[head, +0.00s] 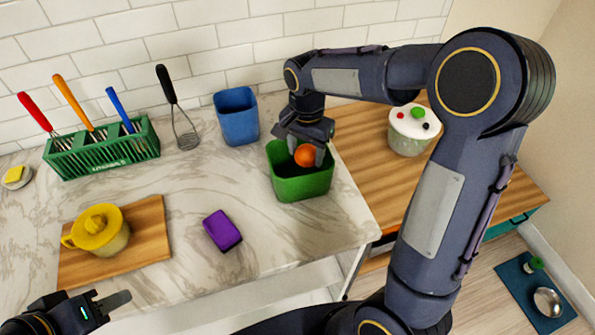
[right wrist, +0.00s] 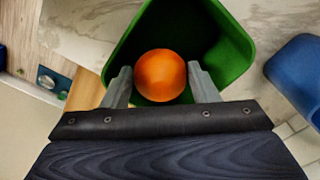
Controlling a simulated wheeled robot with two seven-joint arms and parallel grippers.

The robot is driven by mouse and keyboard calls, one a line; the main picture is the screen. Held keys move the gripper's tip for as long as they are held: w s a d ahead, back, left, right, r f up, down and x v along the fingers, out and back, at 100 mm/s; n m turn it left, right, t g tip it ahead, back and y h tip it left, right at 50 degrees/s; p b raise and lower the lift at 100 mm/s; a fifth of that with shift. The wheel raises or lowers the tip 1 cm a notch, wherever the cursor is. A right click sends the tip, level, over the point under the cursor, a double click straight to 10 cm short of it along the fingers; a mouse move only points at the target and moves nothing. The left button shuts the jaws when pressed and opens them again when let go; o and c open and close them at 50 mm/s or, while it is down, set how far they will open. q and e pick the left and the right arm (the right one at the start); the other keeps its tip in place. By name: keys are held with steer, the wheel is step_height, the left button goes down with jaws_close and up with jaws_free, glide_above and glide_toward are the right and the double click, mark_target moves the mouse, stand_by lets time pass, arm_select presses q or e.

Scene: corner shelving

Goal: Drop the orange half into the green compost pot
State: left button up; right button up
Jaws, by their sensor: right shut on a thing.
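The green compost pot (head: 303,187) stands on the marble counter near its right end, below the tiled wall. My right gripper (head: 306,155) is shut on the orange half (head: 307,155) and holds it over the pot's opening. In the right wrist view the orange half (right wrist: 161,75) sits between the two grey fingers, with the green pot (right wrist: 235,55) behind it. How deep the orange half is relative to the rim is hard to tell. My left gripper (head: 105,303) is at the bottom left, in front of the counter, with its fingers only partly in view.
A blue pot (head: 237,118) stands just behind left of the green pot. A white-topped container (head: 411,138) stands on the right wooden surface.

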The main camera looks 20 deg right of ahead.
steer(key=o, duration=1)
steer(key=shift+o, duration=0.2)
step_height(320, 180, up, 7)
steer(key=shift+r+b, duration=0.2)
steer(key=shift+b, duration=0.1)
steer(key=shift+r, duration=0.25)
steer(key=shift+s, duration=0.25)
steer(key=s+f+n+t+y, duration=0.1)
steer(key=s+n, duration=0.3)
steer(key=s, duration=0.7)
steer(key=s+a+f+n+t+y, duration=0.1)
steer(key=s+n+t, duration=0.3)
steer(key=s, duration=0.6)
steer(key=shift+s+f+n+t+y, duration=0.35)
steer(key=shift+f+n+y, duration=0.3)
steer(key=shift+y, duration=0.25)
